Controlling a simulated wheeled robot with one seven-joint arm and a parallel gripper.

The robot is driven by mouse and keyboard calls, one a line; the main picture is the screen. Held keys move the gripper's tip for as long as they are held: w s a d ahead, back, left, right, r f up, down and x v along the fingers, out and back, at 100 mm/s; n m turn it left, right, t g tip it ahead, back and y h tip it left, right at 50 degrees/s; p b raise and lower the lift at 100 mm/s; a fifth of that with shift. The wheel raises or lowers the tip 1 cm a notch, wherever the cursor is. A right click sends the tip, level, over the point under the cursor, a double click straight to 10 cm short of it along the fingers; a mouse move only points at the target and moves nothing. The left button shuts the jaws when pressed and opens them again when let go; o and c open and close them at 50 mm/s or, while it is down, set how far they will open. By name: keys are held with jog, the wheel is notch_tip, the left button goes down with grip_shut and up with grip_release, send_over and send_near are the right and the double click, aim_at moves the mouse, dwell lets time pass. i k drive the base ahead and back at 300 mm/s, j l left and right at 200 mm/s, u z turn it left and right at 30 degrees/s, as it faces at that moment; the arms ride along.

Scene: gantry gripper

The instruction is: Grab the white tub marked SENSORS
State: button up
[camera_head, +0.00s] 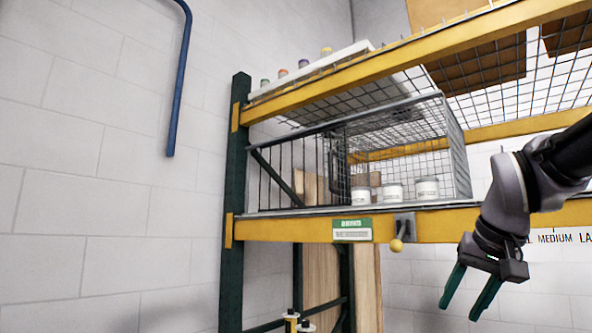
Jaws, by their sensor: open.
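Three small white tubs stand in a row inside a wire cage on the middle shelf: a left tub (361,195), a middle tub (392,192) and a right tub (427,188). Each has a label, too small to read, so I cannot tell which is marked SENSORS. My gripper (463,304) is at the lower right, pointing down, with its two green fingers apart and nothing between them. It is below and to the right of the tubs, lower than the shelf beam.
The wire cage (458,150) has an opened wire door at its left. A yellow beam (290,229) carries a green label (352,230) and a yellow-knobbed latch (397,245). A green upright (234,200) stands at left. Several small jars stand on the upper shelf.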

aim_at(360, 195)
jog(key=i+j+z, duration=0.15)
jog(key=j+z, duration=0.2)
jog(key=j, duration=0.25)
jog(key=j+z, duration=0.35)
jog(key=j, duration=0.3)
